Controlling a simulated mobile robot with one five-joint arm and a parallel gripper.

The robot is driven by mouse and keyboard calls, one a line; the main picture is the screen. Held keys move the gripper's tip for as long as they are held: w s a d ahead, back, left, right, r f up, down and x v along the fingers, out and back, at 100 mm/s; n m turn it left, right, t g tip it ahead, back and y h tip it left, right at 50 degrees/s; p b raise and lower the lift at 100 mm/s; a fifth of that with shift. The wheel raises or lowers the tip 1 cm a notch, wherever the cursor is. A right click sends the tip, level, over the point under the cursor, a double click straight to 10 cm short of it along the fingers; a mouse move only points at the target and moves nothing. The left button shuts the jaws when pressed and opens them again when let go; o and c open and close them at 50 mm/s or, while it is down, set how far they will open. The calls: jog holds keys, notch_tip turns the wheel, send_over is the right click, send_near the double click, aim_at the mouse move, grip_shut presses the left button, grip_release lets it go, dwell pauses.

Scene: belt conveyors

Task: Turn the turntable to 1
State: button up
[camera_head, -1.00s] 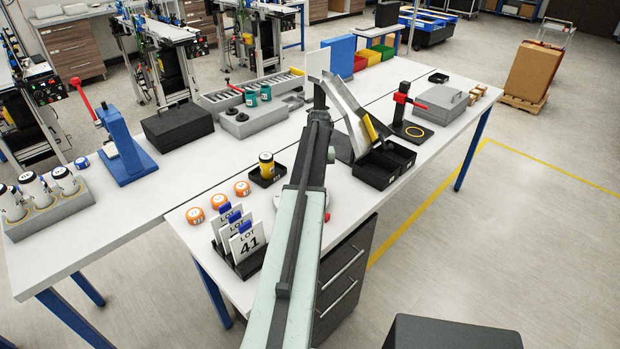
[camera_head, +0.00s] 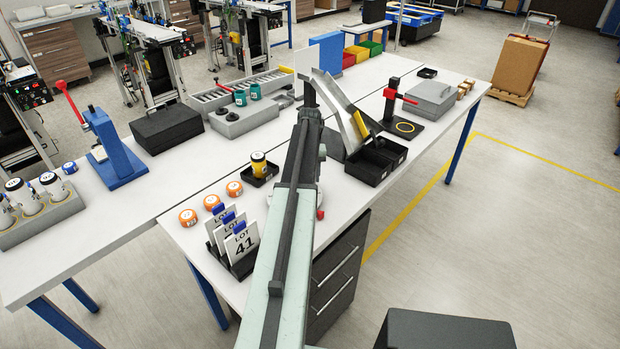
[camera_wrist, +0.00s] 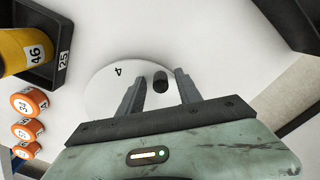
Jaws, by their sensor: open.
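The turntable (camera_wrist: 103,88) is a pale round disc on the white table, with a "4" printed near its left edge in the wrist view. A short dark peg (camera_wrist: 160,82) stands on it. My gripper (camera_wrist: 158,74) is open, with one finger on each side of the peg. Gaps show between the peg and both fingers. No "1" is visible; part of the disc is hidden by my gripper. In the head view my arm covers most of the turntable.
A black tray with a yellow canister (camera_head: 259,166) stands left of my arm, near orange round pieces (camera_head: 234,188) and LOT cards (camera_head: 241,242). Black bins (camera_head: 367,171) and a metal chute (camera_head: 331,100) stand to the right.

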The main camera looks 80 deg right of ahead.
notch_tip(320, 180, up, 8)
jog(key=p, duration=0.8)
jog(key=shift+f, duration=0.1)
